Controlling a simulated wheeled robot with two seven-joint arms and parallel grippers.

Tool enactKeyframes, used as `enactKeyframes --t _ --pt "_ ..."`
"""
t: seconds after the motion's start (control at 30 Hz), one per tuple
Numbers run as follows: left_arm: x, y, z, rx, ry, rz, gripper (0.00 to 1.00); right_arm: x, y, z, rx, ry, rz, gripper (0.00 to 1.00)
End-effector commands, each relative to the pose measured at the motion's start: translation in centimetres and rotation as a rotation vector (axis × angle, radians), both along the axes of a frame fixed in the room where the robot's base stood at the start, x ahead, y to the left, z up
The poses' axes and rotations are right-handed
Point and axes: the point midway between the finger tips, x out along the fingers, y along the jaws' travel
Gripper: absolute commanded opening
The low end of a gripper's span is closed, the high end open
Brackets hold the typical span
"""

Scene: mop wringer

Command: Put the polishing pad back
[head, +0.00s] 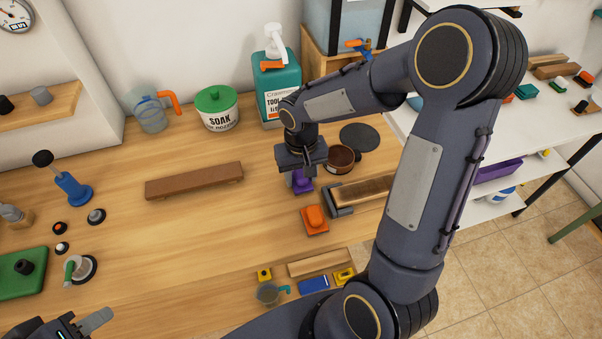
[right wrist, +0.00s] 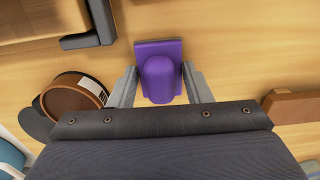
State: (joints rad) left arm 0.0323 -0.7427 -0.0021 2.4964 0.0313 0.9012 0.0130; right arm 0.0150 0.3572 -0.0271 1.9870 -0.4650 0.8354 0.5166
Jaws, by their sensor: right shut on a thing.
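A purple pad with a rounded grip (right wrist: 160,80) is between the fingers of my right gripper (right wrist: 160,93) in the right wrist view. The fingers are shut on the grip, and the flat purple plate shows beyond them. In the head view the purple pad (head: 302,184) is under the right gripper (head: 301,172), low over the wooden table; whether it touches the wood is unclear. A similar orange pad (head: 314,218) sits on the table just in front. My left gripper (head: 72,325) is at the bottom left edge, partly cut off; its opening cannot be judged.
A brown bar (head: 195,181) lies to the left. A dark-ended wooden block (head: 362,194), a brown round tin (head: 341,159) and a dark disc (head: 359,137) are to the right. A teal bottle (head: 277,88) and a soak pot (head: 217,108) stand behind.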

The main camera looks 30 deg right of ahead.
Motion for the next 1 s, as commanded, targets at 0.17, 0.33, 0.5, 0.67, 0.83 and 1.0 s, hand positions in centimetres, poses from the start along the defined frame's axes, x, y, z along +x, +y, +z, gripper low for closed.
enactKeyframes --t 0.17,0.33,0.5,0.67,0.83,1.0 --pt "0.0 0.0 -0.3 0.0 0.0 0.0 0.36 0.0 0.0 -0.3 0.0 0.0 0.0 0.19" --pt "0.0 0.0 -0.3 0.0 0.0 0.0 0.36 0.0 0.0 -0.3 0.0 0.001 0.0 0.59" --pt "0.0 0.0 -0.3 0.0 0.0 0.0 0.36 0.0 0.0 -0.3 0.0 0.001 0.0 0.66" --pt "0.0 0.0 -0.2 0.0 0.0 0.0 0.36 0.0 0.0 -0.2 0.0 0.001 0.0 0.66" --pt "0.0 0.0 0.0 0.0 0.0 0.0 0.36 0.1 0.0 1.1 -0.001 -0.003 -0.001 0.66" --pt "0.0 0.0 0.1 0.0 0.0 0.0 0.36 0.1 0.0 4.6 0.001 -0.006 0.0 0.66"
